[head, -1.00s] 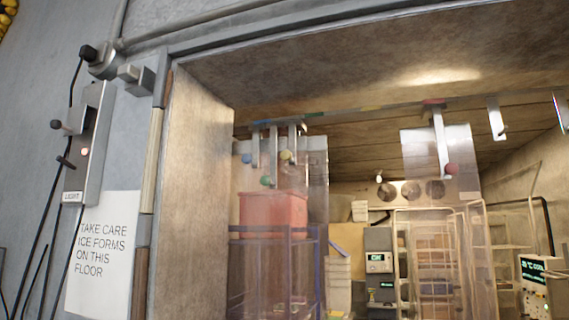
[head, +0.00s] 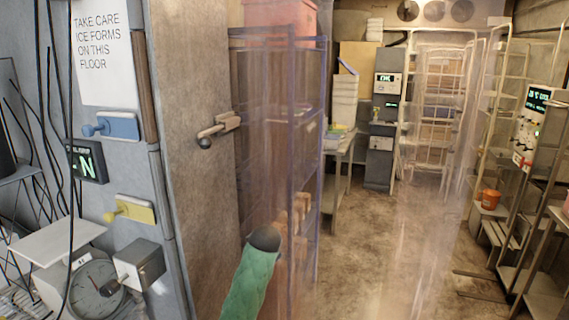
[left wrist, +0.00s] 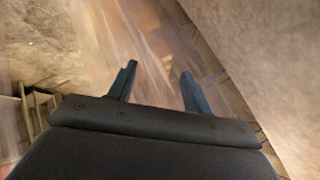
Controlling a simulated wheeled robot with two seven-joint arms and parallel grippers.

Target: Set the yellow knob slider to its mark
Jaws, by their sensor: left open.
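The yellow knob slider (head: 136,210) is on the grey door post at the lower left of the head view. It has a yellow plate and a round yellow knob (head: 109,217) that sticks out toward the left. I cannot make out its mark. My left gripper (left wrist: 158,82) shows only in the left wrist view. Its two dark fingers are apart, with nothing between them, in front of blurred clear strips. The slider does not show in that view. My right gripper is not in view.
A blue knob slider (head: 118,126) and a small display (head: 87,161) sit above the yellow slider. A grey box (head: 138,265) and a round dial (head: 95,287) are below. Clear strips hang in the doorway.

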